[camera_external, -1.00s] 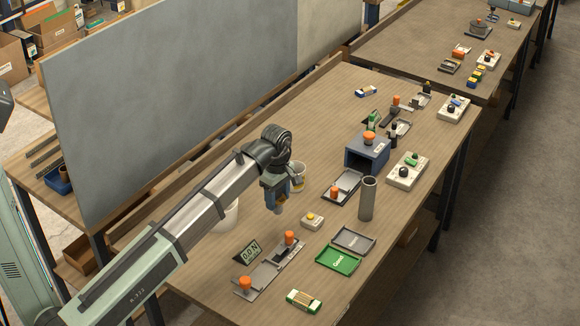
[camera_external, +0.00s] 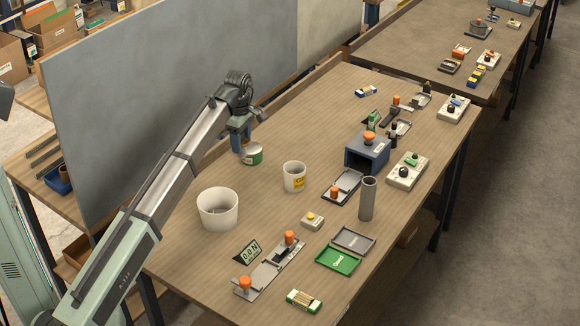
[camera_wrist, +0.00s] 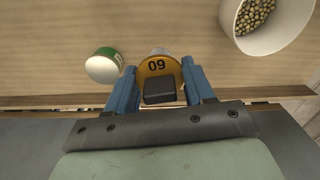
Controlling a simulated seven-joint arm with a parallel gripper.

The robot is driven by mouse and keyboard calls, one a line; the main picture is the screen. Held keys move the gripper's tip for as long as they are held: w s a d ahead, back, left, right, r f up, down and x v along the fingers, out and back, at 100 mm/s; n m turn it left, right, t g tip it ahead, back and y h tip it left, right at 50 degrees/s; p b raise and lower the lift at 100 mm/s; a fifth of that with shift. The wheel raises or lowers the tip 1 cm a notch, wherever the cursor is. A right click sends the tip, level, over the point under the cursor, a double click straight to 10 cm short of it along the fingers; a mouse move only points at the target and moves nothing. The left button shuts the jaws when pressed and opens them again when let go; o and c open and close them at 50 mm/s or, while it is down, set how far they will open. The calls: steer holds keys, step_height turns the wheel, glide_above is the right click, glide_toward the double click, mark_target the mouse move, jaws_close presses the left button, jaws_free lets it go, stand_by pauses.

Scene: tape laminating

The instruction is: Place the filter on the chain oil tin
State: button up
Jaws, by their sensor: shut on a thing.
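My gripper (camera_external: 241,153) is above the back edge of the table, close beside the chain oil tin, the green and white tin (camera_external: 253,155). In the wrist view its blue fingers (camera_wrist: 160,80) are shut on a round yellow-orange piece marked "09" (camera_wrist: 157,66) with a dark block at its near side; I take this to be the filter. The tin (camera_wrist: 104,65) stands to the left of the held filter, apart from it in that view. In the external view the gripper hides most of the filter and overlaps the tin's left side.
A large white bucket (camera_external: 218,210) stands nearer my base; its beads show in the wrist view (camera_wrist: 256,15). A white cup with a yellow label (camera_external: 294,178) stands right of the tin. A grey board (camera_external: 180,100) rises behind the table. Table around the tin is clear.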

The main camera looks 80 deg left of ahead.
steer(key=w+a+r, duration=0.1)
steer(key=a+r, duration=0.1)
steer(key=a, duration=0.6)
steer(key=m, duration=0.2)
glide_above(251, 148)
steer(key=shift+w+a+f, duration=0.1)
steer(key=shift+f, duration=4.2)
steer(key=shift+f, duration=0.1)
steer(key=o, duration=1)
steer(key=shift+o, duration=0.2)
step_height(251, 148, up, 12)
